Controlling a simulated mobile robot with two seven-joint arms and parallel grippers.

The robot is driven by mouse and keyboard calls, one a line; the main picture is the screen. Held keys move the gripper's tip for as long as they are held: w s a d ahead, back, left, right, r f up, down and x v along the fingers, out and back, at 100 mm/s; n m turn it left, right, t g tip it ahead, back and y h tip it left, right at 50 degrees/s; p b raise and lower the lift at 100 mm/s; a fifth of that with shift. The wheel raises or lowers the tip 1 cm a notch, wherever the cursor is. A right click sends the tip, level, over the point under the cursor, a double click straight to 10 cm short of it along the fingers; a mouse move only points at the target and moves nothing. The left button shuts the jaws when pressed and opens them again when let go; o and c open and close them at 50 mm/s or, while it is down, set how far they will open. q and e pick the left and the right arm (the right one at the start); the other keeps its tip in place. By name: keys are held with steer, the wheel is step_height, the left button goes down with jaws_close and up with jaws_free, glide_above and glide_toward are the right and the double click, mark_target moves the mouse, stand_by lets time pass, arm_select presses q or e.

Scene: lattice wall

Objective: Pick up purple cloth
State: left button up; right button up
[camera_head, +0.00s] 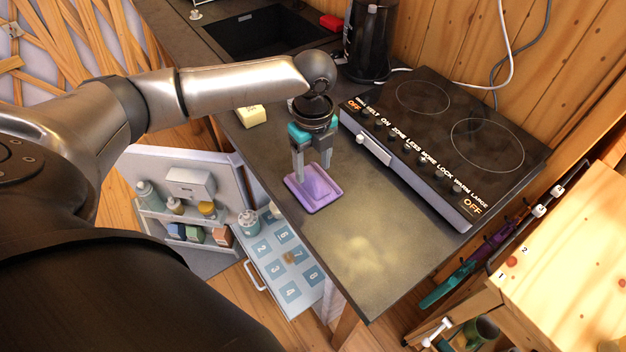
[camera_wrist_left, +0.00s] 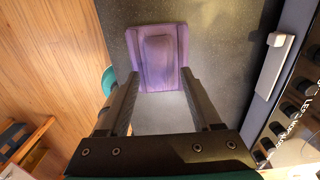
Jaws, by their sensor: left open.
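The purple cloth (camera_head: 322,192) lies folded on the dark countertop, near its left edge, beside the cooktop. It also shows in the left wrist view (camera_wrist_left: 158,58), at the top middle, with a raised fold in its centre. My left gripper (camera_head: 312,172) points down over the cloth with its fingers apart. In the left wrist view the fingers (camera_wrist_left: 160,88) reach toward the near part of the cloth, one to each side. I cannot tell whether the fingertips touch it. No part of my right gripper shows.
The black cooktop (camera_head: 440,140) stands right of the cloth, with a white-handled front. A yellow block (camera_head: 251,116) lies behind on the countertop (camera_head: 375,245). An open drawer (camera_head: 290,262) and an open door with bottles are below left. The near countertop is clear.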

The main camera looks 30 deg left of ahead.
arm_select(q)
step_height(320, 180, down, 2)
steer(key=shift+f, duration=0.2)
jaws_close()
stand_by(0.4)
